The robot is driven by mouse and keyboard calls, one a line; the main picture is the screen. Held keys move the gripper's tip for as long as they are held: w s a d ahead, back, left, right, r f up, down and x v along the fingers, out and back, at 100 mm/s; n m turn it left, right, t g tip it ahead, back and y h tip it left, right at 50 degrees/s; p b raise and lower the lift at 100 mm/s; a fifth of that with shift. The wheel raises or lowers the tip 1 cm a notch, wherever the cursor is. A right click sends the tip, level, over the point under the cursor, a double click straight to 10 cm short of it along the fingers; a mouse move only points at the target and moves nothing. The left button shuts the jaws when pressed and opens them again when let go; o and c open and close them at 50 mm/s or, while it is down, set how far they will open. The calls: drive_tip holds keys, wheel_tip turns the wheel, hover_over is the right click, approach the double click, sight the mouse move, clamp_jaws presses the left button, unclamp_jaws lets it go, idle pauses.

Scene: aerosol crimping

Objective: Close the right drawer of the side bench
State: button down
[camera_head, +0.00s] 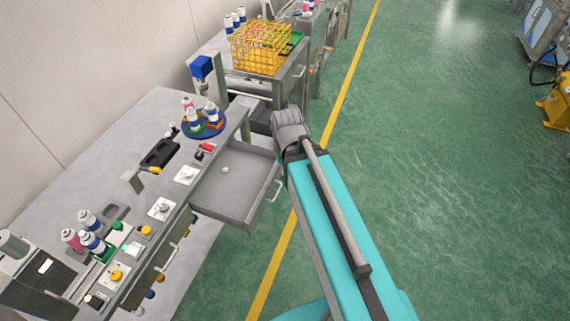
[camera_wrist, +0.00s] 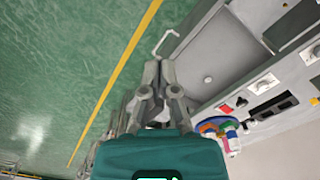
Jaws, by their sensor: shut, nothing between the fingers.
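The side bench (camera_head: 150,130) has a grey drawer (camera_head: 235,190) pulled out at the far end of its front. The drawer is open and shows a small round pale thing (camera_head: 225,169) inside. Its handle (camera_head: 274,191) is on the front panel, which faces the aisle. In the wrist view the drawer (camera_wrist: 215,60) is at the upper right, with its handle (camera_wrist: 163,42) beyond my fingertips. My gripper (camera_wrist: 158,68) is shut and empty, apart from the handle in the picture. In the head view my wrist (camera_head: 290,130) hides the fingers; it is beside the drawer's far front corner.
Spray cans on a blue round tray (camera_head: 203,130) and several buttons stand on the bench top. A second bench (camera_head: 290,75) with a yellow wire basket (camera_head: 260,48) is behind. Green floor (camera_head: 430,150) with a yellow line (camera_head: 270,265) is open to the right.

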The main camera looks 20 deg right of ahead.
drive_tip(key=shift+d, duration=0.1)
drive_tip(key=w+d+f+m+t+y+b, duration=0.2)
drive_tip(key=w+f+y+b, duration=0.25)
drive_tip(key=f+b, duration=0.7)
drive_tip(key=w+d+f+m+t+y+b, duration=0.15)
drive_tip(key=w+f+y+b, duration=0.35)
drive_tip(key=f+b, duration=0.7)
drive_tip(key=w+d+f+m+t+y+b, duration=0.2)
drive_tip(key=d+b, duration=0.6)
drive_tip(key=b, duration=0.5)
drive_tip(key=w+d+f+m+t+y+b, duration=0.2)
drive_tip(key=w+d+f+t+b, duration=0.3)
drive_tip(key=b, duration=0.8)
drive_tip(key=shift+w+d+f+y+b, duration=0.5)
drive_tip(key=shift+w+d, duration=0.3)
drive_tip(key=shift+d, duration=0.8)
